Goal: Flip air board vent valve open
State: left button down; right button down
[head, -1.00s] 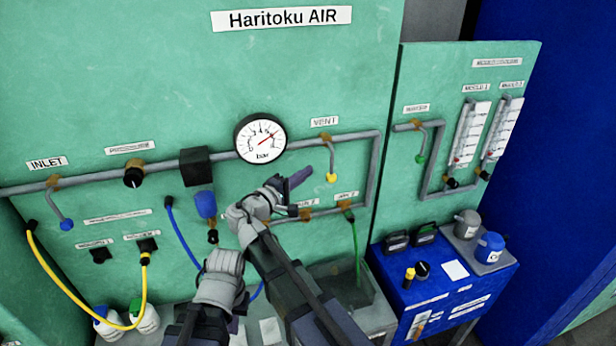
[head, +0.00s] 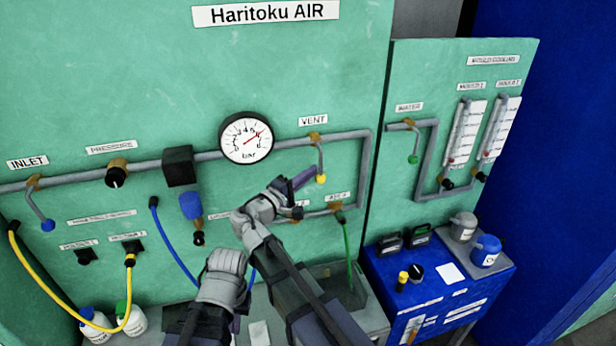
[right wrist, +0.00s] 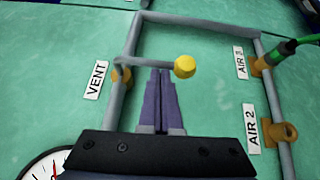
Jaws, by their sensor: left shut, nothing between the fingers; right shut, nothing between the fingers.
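The vent valve sits on the grey pipe under the VENT label (head: 313,121). Its brass body (head: 314,136) carries a thin lever (head: 319,158) hanging down, across the pipe, to a yellow knob (head: 321,178). My right gripper (head: 314,172) is shut and empty, its fingertips right beside the lever near the knob. In the right wrist view, the closed fingers (right wrist: 161,73) end at the lever, left of the yellow knob (right wrist: 185,67); I cannot tell if they touch. My left gripper (head: 232,322) is low at the left, shut, its fingers mostly hidden.
A pressure gauge (head: 246,138) is left of the valve. The AIR outlets and a green hose (head: 347,250) are below it. A yellow hose (head: 60,317) hangs at the far left.

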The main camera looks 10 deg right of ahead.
aim_at(324, 178)
jog(key=d+n+t+h+b, duration=0.1)
jog(key=b, duration=0.2)
jog(key=d+f+n+t+h+b, duration=0.1)
jog(key=n+t+b, duration=0.1)
jog(key=b, duration=0.2)
jog(key=d+n+t+h+b, duration=0.1)
jog(key=d+n+b, duration=0.1)
jog(key=b, duration=0.2)
jog(key=shift+f+t, duration=0.3)
jog(key=shift+d+r+n+t, duration=0.25)
jog(key=shift+d+n+t, duration=0.05)
jog(key=d+r+p, duration=0.3)
jog(key=d, duration=0.2)
jog(key=shift+w+r, duration=0.15)
jog(key=shift+r, duration=0.2)
dwell(0.4)
